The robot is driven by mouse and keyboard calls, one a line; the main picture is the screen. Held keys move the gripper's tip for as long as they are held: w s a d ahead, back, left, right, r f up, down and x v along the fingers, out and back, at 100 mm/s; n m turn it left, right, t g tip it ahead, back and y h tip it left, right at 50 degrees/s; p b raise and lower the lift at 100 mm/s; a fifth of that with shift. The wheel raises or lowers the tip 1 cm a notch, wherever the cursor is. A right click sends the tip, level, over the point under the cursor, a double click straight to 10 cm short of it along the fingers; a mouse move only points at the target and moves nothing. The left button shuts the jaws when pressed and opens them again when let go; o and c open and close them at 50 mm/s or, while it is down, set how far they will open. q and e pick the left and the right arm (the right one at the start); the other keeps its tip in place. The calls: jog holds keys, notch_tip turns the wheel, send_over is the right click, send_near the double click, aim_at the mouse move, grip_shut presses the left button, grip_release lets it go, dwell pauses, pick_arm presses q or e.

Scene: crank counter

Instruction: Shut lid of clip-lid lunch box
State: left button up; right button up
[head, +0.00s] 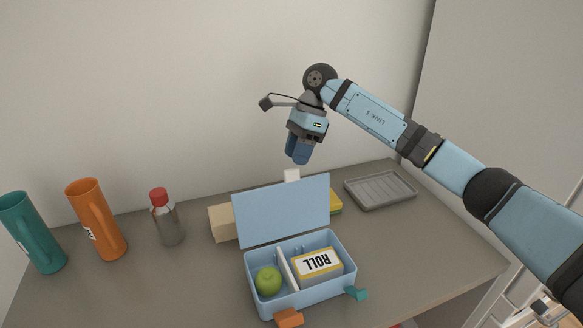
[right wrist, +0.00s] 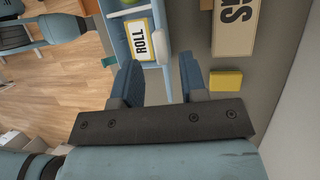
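The light-blue lunch box (head: 308,292) stands on the counter with its lid (head: 283,211) open, raised at the back and leaning slightly backward. Inside are a green apple (head: 268,281), a white divider and a yellow-edged box marked ROLL (head: 318,263). An orange clip (head: 289,318) and a teal clip (head: 357,293) hang out from its sides. My right gripper (head: 297,156) is above and behind the lid, pointing down, apart from it. In the right wrist view its fingers (right wrist: 158,82) are spread with nothing held. My left gripper is not in view.
A grey tray (head: 380,189) lies right. A capped bottle (head: 168,220), orange mug (head: 97,220) and teal mug (head: 33,233) stand left. Counter right of the box is clear.

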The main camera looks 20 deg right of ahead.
aim_at(292, 169)
jog(key=shift+x, duration=2.25)
grip_shut()
